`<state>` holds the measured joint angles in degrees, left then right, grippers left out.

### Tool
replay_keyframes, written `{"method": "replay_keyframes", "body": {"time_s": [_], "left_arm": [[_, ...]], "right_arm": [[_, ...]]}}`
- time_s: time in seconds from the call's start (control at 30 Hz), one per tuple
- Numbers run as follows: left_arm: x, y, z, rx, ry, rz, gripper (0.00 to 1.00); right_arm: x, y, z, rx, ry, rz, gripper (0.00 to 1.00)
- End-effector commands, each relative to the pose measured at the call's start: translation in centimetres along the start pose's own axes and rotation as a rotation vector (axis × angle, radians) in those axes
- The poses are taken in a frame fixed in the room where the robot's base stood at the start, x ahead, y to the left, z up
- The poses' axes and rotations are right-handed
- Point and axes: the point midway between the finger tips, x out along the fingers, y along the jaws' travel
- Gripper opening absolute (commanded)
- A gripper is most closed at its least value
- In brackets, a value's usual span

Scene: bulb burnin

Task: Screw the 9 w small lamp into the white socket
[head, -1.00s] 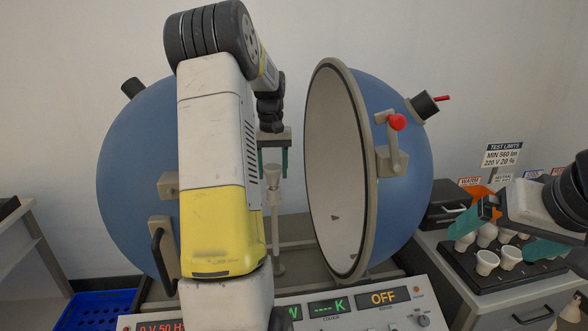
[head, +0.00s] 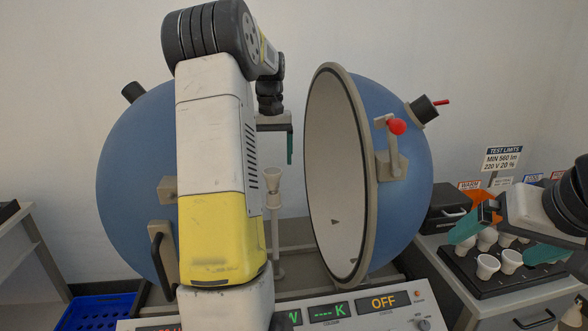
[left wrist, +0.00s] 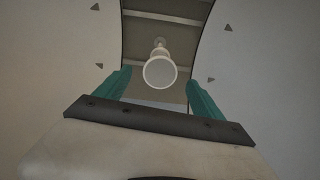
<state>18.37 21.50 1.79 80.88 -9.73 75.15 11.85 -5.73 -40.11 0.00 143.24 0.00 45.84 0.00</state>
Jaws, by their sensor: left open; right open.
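My left gripper (head: 275,142) hangs between the open halves of the blue sphere, open and empty, above a thin upright post (head: 274,238). A white flared piece (head: 273,180) stands on the post, below the fingers. In the left wrist view its round white rim (left wrist: 159,72) shows between the two teal fingers (left wrist: 160,90), apart from them. I cannot tell whether it is the white socket alone or has a lamp in it. My right gripper (head: 502,243) is open over a dark tray (head: 480,288) of several white cup-shaped pieces (head: 487,266). I cannot make out which lamp is 9 W.
The sphere's right half (head: 405,190) stands open with a red-knobbed latch (head: 397,127). A control panel (head: 360,318) reading OFF lies in front. A black case (head: 447,207) and a test-limits sign (head: 502,158) stand right. A blue crate (head: 95,312) is low left.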

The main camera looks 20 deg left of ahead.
Motion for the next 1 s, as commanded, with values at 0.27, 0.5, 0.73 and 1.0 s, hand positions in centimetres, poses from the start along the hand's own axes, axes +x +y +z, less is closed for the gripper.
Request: {"method": "replay_keyframes", "body": {"time_s": [0.27,0.5,0.73,1.0], "left_arm": [[-1.1,-0.1,0.0,0.150,-0.002,-0.001,0.79],[0.7,-0.1,0.0,0.394,-0.003,0.000,0.79],[3.9,-0.1,0.0,0.396,-0.003,-0.001,0.79],[7.3,-0.1,0.0,0.394,-0.002,0.000,0.79]], "right_arm": [[0.0,0.0,0.0,0.000,0.000,0.000,1.00],[0.0,0.0,0.0,0.000,0.000,0.000,1.00],[0.0,0.0,0.0,0.000,0.000,0.000,1.00],[0.0,0.0,0.0,0.000,0.000,0.000,1.00]]}}
